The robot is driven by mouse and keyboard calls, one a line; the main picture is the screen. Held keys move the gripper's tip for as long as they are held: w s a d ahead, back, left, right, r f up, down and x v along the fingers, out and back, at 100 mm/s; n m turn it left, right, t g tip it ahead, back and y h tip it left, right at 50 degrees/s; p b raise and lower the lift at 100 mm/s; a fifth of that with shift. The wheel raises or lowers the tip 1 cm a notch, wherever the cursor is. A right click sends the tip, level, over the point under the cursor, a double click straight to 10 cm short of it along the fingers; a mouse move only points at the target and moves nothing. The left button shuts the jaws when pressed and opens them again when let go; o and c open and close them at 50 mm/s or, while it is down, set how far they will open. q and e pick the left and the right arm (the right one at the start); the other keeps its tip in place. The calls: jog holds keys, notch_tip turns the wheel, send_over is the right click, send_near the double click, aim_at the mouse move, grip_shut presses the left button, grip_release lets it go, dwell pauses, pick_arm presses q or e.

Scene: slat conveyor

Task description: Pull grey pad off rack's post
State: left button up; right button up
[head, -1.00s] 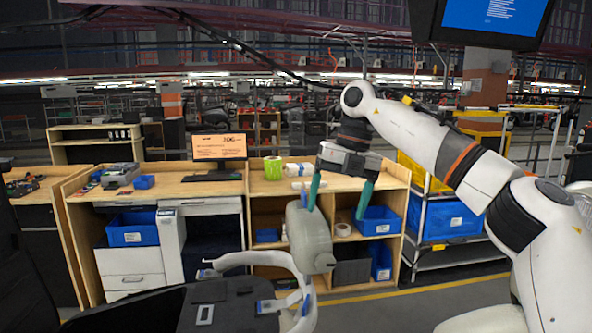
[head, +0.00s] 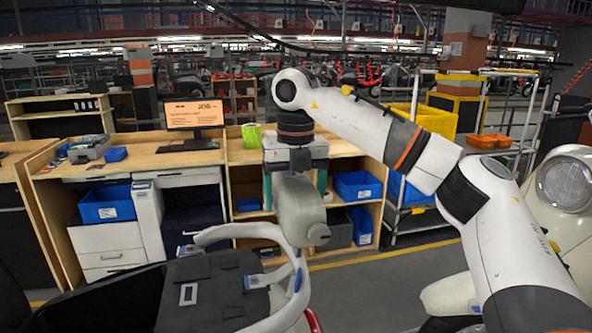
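The grey pad (head: 300,212) stands upright at the back of the light grey tubular rack (head: 227,232), in the middle of the head view. A round knob shows low on its right side. The post is hidden by the pad. My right gripper (head: 295,182) points down over the pad's top, with one teal finger on each side of it. The fingers are wide apart. I cannot tell whether they touch the pad. My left gripper is not in view.
A black seat (head: 190,290) lies in front of the rack. Behind stands a wooden workbench with a monitor (head: 194,114), a green cup (head: 251,136) and blue bins (head: 357,186). A round headlamp (head: 566,184) is at the right. Grey floor (head: 385,285) is clear at right centre.

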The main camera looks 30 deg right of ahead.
jog(key=shift+s+f, duration=0.1)
jog(key=shift+f, duration=0.3)
jog(key=shift+s+f, duration=0.25)
jog(key=shift+f, duration=0.05)
jog(key=shift+w+f, duration=0.1)
jog(key=c, duration=1.2)
jog(key=o, duration=0.5)
jog(key=shift+c, duration=0.2)
jog(key=c, duration=0.3)
